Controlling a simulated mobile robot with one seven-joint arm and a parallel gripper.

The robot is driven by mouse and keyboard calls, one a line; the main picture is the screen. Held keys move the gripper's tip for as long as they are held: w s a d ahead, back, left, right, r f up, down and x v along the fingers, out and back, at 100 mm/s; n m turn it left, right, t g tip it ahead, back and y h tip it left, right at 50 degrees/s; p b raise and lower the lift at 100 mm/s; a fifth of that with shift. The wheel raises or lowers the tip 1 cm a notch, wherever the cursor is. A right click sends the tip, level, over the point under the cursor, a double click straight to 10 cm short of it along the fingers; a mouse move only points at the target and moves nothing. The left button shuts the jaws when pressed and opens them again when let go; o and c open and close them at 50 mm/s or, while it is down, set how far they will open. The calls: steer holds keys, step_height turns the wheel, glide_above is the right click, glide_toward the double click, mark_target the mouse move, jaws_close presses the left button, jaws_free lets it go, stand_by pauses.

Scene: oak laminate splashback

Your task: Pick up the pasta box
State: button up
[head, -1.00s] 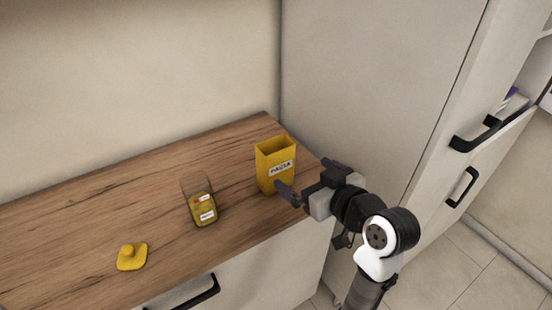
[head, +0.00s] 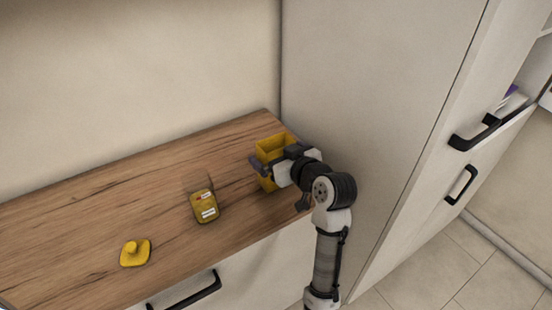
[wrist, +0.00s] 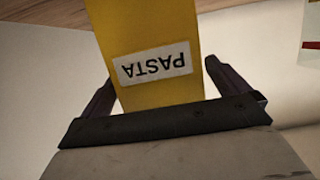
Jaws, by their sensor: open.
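The pasta box (head: 272,146) is a yellow, open-topped box standing upright on the wooden counter near its right end. My gripper partly covers it in the head view. In the wrist view the pasta box (wrist: 147,28) shows its white PASTA label upside down. My gripper (wrist: 158,88) is open, with one dark finger on each side of the box. A gap shows at the right finger; whether the left finger touches cannot be told. In the head view my gripper (head: 268,166) is at the front of the box.
A clear jar with yellow contents (head: 205,207) stands left of the box on the counter (head: 110,205). A yellow knobbed lid (head: 135,253) lies farther left. A tall cabinet (head: 365,110) rises close on the right. The back left counter is clear.

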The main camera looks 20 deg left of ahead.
steer(key=shift+w+a+f, duration=0.2)
steer(key=shift+w+a, duration=0.05)
steer(key=shift+a, duration=0.05)
steer(key=shift+c, duration=0.3)
steer(key=c, duration=1)
steer(key=shift+r, duration=0.15)
steer(key=shift+c, duration=0.2)
